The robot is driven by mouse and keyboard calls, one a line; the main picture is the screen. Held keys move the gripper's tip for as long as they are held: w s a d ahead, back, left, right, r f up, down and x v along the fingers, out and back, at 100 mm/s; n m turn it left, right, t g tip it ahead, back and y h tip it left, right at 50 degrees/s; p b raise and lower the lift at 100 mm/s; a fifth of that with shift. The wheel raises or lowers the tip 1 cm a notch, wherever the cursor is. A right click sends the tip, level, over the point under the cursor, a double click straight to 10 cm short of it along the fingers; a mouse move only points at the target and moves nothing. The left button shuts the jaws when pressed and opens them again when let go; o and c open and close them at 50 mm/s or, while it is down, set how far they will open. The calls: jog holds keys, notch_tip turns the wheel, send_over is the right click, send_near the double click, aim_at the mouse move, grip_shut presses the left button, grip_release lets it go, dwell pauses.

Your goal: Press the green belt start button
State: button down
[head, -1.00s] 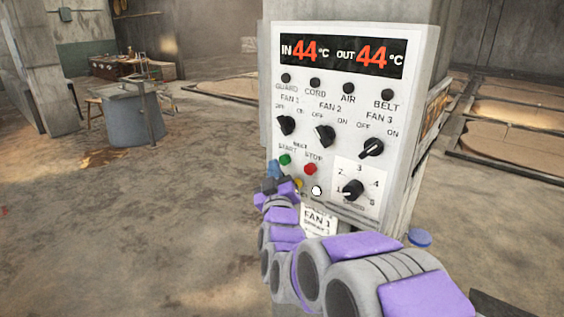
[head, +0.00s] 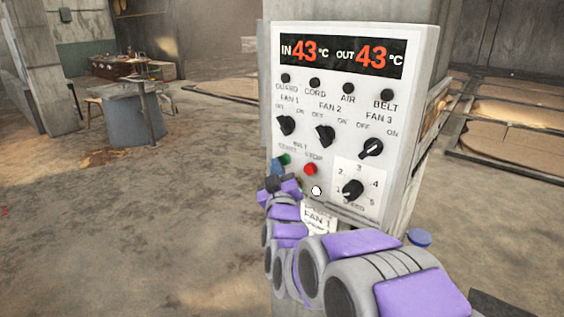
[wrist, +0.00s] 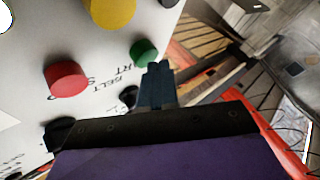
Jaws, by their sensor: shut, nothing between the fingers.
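The green belt start button (head: 285,159) is on the lower left of the white control panel (head: 330,95), under the "START" label. It also shows in the wrist view (wrist: 144,53), just past the tips of my gripper (wrist: 157,72). My gripper (head: 277,167) is shut and empty, its fingertips right at the button's lower left in the head view. I cannot tell whether they touch it. The red stop button (head: 310,169) is just right of the green one, and it shows in the wrist view (wrist: 66,79).
Fan knobs (head: 325,135) and a speed dial (head: 353,189) stick out of the panel. A yellow button (wrist: 112,10) is near the green one in the wrist view. The floor on the left is open.

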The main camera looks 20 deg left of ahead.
jog(key=shift+w+d, duration=0.15)
jog(key=shift+w, duration=0.2)
dwell(0.4)
jog(key=shift+s, duration=0.1)
jog(key=shift+s+a+f, duration=0.1)
jog(key=shift+s+a, duration=0.2)
jog(key=shift+s, duration=0.45)
jog(key=s, duration=0.1)
jog(key=s+a+p, duration=0.1)
jog(key=s, duration=0.1)
jog(key=s+a+p, duration=0.1)
jog(key=shift+s, duration=0.3)
jog(key=shift+d, duration=0.1)
dwell(0.7)
